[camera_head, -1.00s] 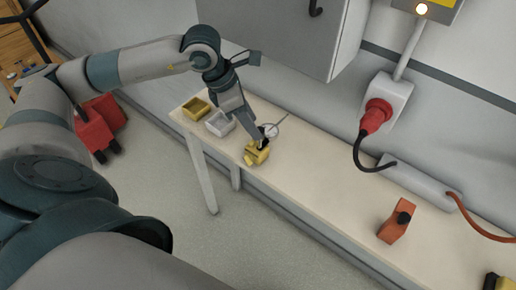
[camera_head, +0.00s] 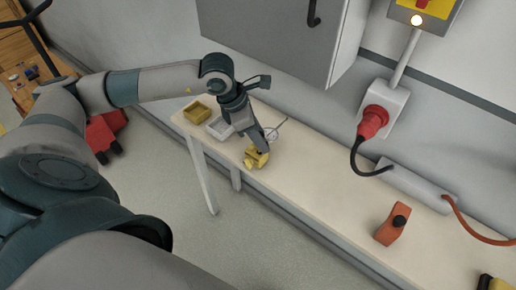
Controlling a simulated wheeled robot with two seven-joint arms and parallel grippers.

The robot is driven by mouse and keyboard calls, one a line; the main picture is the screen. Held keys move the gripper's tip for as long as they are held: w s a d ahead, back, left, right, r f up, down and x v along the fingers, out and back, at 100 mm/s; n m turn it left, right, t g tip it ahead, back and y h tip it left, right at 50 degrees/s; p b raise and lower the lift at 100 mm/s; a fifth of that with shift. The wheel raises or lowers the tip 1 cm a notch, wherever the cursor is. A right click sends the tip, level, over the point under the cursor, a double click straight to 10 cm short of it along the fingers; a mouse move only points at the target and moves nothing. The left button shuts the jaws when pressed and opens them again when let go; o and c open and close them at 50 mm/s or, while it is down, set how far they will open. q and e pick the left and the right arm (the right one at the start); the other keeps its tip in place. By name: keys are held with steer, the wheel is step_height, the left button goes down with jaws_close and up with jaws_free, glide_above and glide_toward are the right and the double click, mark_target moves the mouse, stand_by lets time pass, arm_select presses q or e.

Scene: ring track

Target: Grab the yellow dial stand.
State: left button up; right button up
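The yellow dial stand (camera_head: 253,161) sits on the narrow bench near its front edge, with a round dial (camera_head: 271,134) and a thin rod rising behind it. My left gripper (camera_head: 263,146) reaches down from above right at the stand, its tips overlapping the stand's upper part and partly hiding it. I cannot tell whether the fingers are closed on it. My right gripper is not in view.
A yellow tray (camera_head: 189,117) and a grey tray (camera_head: 211,133) stand at the bench's left end. An orange block with a black knob (camera_head: 391,230), a grey power strip (camera_head: 418,186) and a red plug (camera_head: 373,122) are to the right. A grey cabinet (camera_head: 270,35) hangs above.

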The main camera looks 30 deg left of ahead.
arm_select(q)
jaws_close()
stand_by(1.3)
steer(key=shift+w+r, duration=0.1)
steer(key=shift+r, duration=0.05)
